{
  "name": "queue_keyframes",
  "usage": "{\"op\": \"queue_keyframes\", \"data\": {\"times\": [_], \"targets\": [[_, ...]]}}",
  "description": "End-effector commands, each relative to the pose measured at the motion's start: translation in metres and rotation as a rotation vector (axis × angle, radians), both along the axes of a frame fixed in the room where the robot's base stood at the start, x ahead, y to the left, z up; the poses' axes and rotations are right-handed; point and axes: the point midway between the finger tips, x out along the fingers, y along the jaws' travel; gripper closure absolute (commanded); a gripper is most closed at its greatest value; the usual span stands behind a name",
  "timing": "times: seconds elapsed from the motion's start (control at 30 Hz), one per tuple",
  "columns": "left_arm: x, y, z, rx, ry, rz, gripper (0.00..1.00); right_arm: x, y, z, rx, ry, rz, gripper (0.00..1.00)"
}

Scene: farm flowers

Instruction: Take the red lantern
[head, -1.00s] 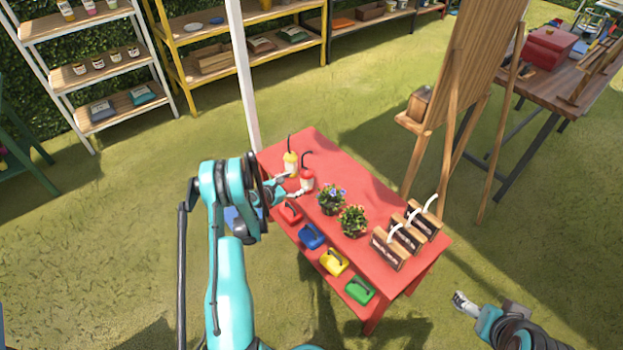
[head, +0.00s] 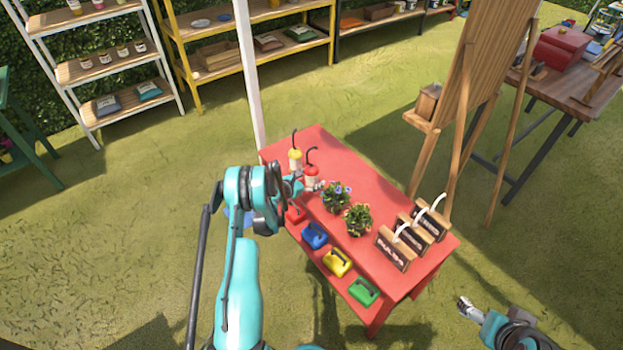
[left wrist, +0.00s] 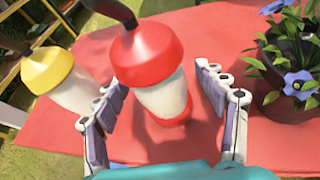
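The red lantern (head: 312,177) stands near the far left end of the red table (head: 350,185). It has a red cap and base, a pale body and a dark hooked handle. In the left wrist view the red lantern (left wrist: 150,70) is between the two fingers of my left gripper (left wrist: 163,115), with gaps on both sides. The left gripper (head: 305,187) is open around it in the head view, partly hidden by my wrist. My right gripper (head: 467,308) is low at the bottom right, away from the table; its fingers are too small to read.
A yellow lantern (head: 295,158) stands just left of the red one; it also shows in the left wrist view (left wrist: 55,75). Potted flowers (head: 337,197) stand close on the right. Wooden signs (head: 412,238) occupy the table's right end. An easel (head: 450,110) stands behind.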

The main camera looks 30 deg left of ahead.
Motion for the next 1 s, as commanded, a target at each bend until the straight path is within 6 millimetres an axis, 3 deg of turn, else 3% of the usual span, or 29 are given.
{"op": "queue_keyframes", "data": {"times": [0.03, 0.23, 0.63, 0.9, 1.0], "targets": [[0.0, 0.0, 0.0, 0.0, 0.0, 0.0, 0.39, 0.0, 0.0, 0.0, 0.0, 0.0, 0.0, 0.17], [0.0, 0.0, 0.0, 0.001, 0.0, 0.0, 0.92, 0.0, 0.0, 0.0, 0.0, 0.0, 0.0, 0.17], [0.0, 0.0, 0.007, 0.001, 0.0, 0.0, 0.93, 0.0, 0.0, 0.004, 0.0, 0.0, 0.0, 0.17], [0.0, -0.002, 0.049, 0.001, 0.0, -0.001, 0.93, 0.0, 0.0, 0.026, 0.0, 0.0, 0.0, 0.17], [0.01, -0.026, 0.061, 0.001, 0.0, -0.006, 0.93, 0.0, 0.0, 0.034, 0.0, 0.0, 0.0, 0.17]]}}
